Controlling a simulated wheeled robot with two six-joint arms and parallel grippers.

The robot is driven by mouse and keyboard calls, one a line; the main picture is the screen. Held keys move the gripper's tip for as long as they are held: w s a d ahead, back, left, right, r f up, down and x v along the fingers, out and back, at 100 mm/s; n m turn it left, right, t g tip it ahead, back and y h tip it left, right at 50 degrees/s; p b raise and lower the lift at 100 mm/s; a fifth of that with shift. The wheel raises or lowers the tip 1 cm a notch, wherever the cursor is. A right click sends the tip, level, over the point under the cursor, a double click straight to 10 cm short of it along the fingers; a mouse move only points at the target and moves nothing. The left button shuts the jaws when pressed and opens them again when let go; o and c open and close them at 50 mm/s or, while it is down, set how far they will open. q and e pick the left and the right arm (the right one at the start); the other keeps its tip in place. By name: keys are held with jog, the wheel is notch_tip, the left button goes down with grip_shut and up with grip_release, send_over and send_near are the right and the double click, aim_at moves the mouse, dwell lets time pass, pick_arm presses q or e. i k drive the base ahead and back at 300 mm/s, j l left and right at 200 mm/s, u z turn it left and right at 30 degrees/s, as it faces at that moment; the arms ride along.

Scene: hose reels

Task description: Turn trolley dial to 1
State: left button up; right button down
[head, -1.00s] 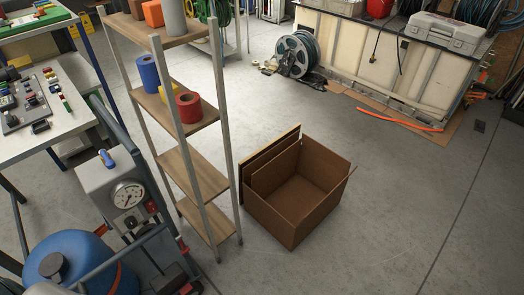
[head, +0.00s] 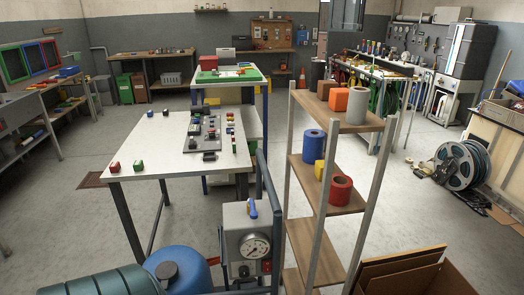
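A trolley stands at the bottom centre of the head view, with a grey control box (head: 236,220) on it. The dial's marks are too small to read. A blue tank (head: 190,268) is left of the box, and a blue-grey handle rail (head: 270,205) rises beside it. Neither of my grippers shows in the view.
A white worktable (head: 150,145) with small blocks stands behind the trolley. A wooden shelf rack (head: 335,196) with coloured cylinders stands close on its right. A cardboard box (head: 450,281) is at the bottom right, and a hose reel (head: 462,165) lies beyond. Open floor shows at left.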

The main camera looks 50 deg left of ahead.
aim_at(243, 271)
jog(key=u, duration=1.9)
